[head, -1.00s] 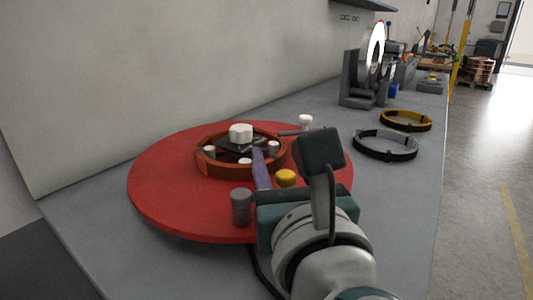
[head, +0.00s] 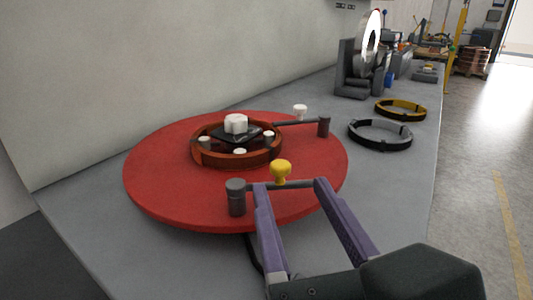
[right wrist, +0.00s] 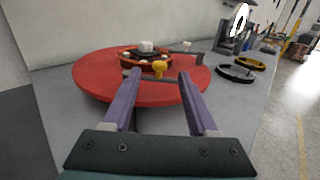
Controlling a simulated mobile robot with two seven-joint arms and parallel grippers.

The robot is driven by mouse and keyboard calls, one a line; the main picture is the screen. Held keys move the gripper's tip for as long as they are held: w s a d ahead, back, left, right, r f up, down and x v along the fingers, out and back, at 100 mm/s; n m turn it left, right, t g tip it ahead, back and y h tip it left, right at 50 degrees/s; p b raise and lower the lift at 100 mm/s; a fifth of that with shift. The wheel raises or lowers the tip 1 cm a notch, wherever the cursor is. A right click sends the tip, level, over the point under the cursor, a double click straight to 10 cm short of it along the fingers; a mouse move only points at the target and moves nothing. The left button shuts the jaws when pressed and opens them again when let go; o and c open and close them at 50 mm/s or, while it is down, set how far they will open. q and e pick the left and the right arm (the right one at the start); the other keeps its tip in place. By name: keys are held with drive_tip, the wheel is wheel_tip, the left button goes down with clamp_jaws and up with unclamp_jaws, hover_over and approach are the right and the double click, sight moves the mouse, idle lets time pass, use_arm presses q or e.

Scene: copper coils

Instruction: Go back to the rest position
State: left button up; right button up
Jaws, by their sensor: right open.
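My right gripper (head: 290,186) is in the lower middle of the head view, its two purple fingers spread wide apart with nothing between them. It also shows in the right wrist view (right wrist: 155,80), pointing toward the red round turntable (head: 160,190). On the turntable sits a copper coil ring (head: 205,158) around a dark centre piece with a white knob (head: 236,123). A yellow knob (head: 281,170) on a bar with a dark grey post (head: 236,198) stands at the turntable's near side, beyond the fingertips. My left gripper is not in view.
A grey-black ring (head: 380,135) and a yellow-black ring (head: 401,109) lie on the grey bench to the right. A machine with a bright disc (head: 360,68) stands further back. A wall runs along the left.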

drive_tip(key=s+d+r+m+g+h+p, duration=0.1)
drive_tip(key=s+d+m+g+h+p, duration=0.15)
drive_tip(key=d+m+p, duration=0.4)
drive_tip(key=s+d+r+m+g+h+p, duration=0.1)
drive_tip(key=d+r+m+g+h+p, duration=0.2)
drive_tip(key=d+m, duration=0.65)
drive_tip(key=s+a+r+m+g+y+p, duration=0.2)
drive_tip(key=s+m+g+y+p, duration=0.2)
drive_tip(key=s+m+g+p, duration=1.05)
wheel_tip(320, 180, up, 38)
drive_tip(key=w+m+t+p, duration=0.1)
drive_tip(key=m+t+p, duration=0.3)
drive_tip(key=p, duration=2.7)
drive_tip(key=shift+w+a+f+t, duration=0.2)
drive_tip(key=shift+w+f+t, duration=0.05)
drive_tip(key=shift+t, duration=0.55)
